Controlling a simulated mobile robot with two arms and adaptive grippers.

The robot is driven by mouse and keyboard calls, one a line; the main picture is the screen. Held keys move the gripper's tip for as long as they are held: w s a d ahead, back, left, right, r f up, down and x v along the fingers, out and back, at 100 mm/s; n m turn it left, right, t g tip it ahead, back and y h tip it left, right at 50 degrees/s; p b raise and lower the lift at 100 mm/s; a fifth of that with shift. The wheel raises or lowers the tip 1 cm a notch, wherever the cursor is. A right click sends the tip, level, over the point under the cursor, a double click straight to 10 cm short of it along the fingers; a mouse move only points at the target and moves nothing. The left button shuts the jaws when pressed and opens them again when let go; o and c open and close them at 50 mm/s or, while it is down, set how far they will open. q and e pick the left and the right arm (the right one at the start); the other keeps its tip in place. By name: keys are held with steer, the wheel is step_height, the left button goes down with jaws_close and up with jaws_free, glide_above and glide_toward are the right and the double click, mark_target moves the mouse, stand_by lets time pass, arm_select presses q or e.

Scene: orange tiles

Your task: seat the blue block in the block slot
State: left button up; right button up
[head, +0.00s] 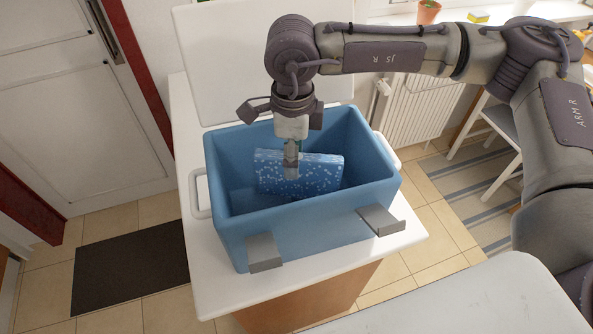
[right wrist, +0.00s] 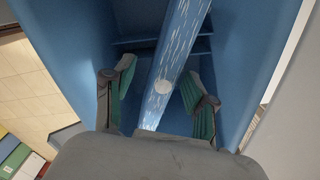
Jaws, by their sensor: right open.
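The blue block (head: 318,172), flecked with white, stands on edge inside a blue bin (head: 300,238). In the right wrist view the block (right wrist: 174,65) runs as a long strip with a pale round spot on its edge. My right gripper (head: 291,172) points down into the bin at the block. In the right wrist view its green-padded fingers (right wrist: 158,72) are open, one on each side of the block, with gaps visible. I cannot clearly make out the block slot; blue ledges show beside the block in the wrist view. My left gripper is not in view.
The bin stands on a white table (head: 207,270); its walls rise around the gripper. A radiator (head: 415,105) and a white stool (head: 500,120) stand at the right. A dark mat (head: 130,265) lies on the floor.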

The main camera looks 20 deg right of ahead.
steer(key=shift+d+f+p, duration=0.2)
steer(key=shift+f+p, duration=0.25)
steer(key=shift+p, duration=0.05)
steer(key=shift+d+f+p, duration=0.2)
steer(key=shift+f+p, duration=0.25)
steer(key=shift+d+f+p, duration=0.2)
steer(key=shift+f+p, duration=0.15)
steer(key=shift+f, duration=0.9)
steer(key=shift+w+f, duration=0.1)
steer(key=shift+f, duration=0.15)
steer(key=shift+a+f, duration=0.1)
steer(key=shift+a, duration=0.05)
steer(key=shift+c, duration=0.6)
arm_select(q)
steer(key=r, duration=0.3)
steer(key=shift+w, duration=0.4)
arm_select(e)
jaws_close()
